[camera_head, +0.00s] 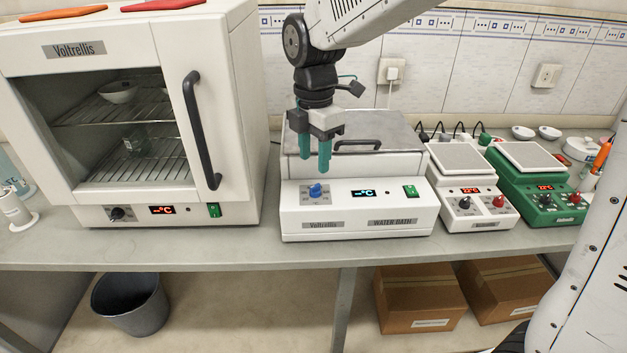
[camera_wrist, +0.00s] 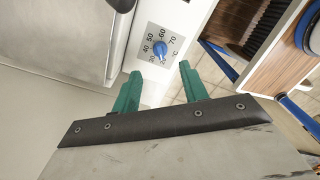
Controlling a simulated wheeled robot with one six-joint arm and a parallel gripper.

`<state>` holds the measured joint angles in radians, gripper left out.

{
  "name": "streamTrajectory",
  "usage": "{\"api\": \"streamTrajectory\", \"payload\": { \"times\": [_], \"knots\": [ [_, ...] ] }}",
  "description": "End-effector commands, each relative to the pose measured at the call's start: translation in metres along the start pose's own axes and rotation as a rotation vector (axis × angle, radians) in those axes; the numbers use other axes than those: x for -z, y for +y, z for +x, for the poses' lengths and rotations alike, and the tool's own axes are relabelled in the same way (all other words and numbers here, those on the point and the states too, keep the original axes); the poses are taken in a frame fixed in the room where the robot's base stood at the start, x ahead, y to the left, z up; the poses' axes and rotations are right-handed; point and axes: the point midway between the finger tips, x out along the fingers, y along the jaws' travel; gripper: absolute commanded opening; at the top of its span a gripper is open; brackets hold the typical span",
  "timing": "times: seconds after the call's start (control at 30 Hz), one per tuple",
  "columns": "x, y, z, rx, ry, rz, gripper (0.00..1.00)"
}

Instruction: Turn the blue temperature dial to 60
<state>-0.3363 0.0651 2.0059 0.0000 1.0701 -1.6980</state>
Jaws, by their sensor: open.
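The blue temperature dial (camera_head: 316,190) is on the left of the front panel of the white water bath (camera_head: 360,222). In the wrist view the dial (camera_wrist: 160,48) sits on a grey scale plate with marks including 40, 50, 60 and 70. Which mark its pointer faces is too small to tell. My gripper (camera_head: 315,165) has green fingers pointing down above the dial, and is open and empty. In the wrist view my gripper (camera_wrist: 160,86) has one finger to each side below the dial, apart from it.
The bath's display (camera_head: 364,193) shows dashes and °C, with a green switch (camera_head: 410,191) to its right. A lid with a handle (camera_head: 358,145) covers the bath. A white oven (camera_head: 130,110) stands left; two hotplate stirrers (camera_head: 475,195) (camera_head: 540,185) stand right.

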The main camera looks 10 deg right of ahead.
Motion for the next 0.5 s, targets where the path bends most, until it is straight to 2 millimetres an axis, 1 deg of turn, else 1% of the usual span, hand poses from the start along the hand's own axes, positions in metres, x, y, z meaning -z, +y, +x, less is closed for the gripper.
{"api": "streamTrajectory", "payload": {
  "times": [0.2,0.3,0.4,0.5],
  "knots": [
    [0.0,-0.001,0.036,0.004,0.0,0.003,0.44],
    [0.0,-0.001,0.051,0.004,0.0,0.004,0.44],
    [0.0,-0.001,0.061,0.002,0.0,0.004,0.44],
    [-0.001,-0.001,0.067,0.001,0.0,0.005,0.44]
  ]
}}
